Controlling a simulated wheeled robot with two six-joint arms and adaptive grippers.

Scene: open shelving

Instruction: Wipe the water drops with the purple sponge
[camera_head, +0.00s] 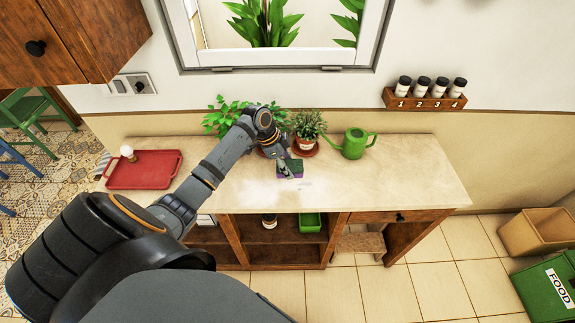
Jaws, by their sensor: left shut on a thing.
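The purple sponge (292,166), with a dark green side, is on or just above the light countertop near its middle. My left gripper (287,168) reaches down over it from the left and is shut on it. A pale patch of water drops (262,190) shows on the countertop just left of and in front of the sponge, with a small mark (304,184) to its right. The arm partly hides the counter left of the patch. My right gripper is not in view.
A red tray (143,178) with a light bulb-like object lies at the counter's left. Potted plants (307,128) and a green watering can (353,144) stand along the back. The counter's right end is clear. A jar rack (424,101) hangs on the wall.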

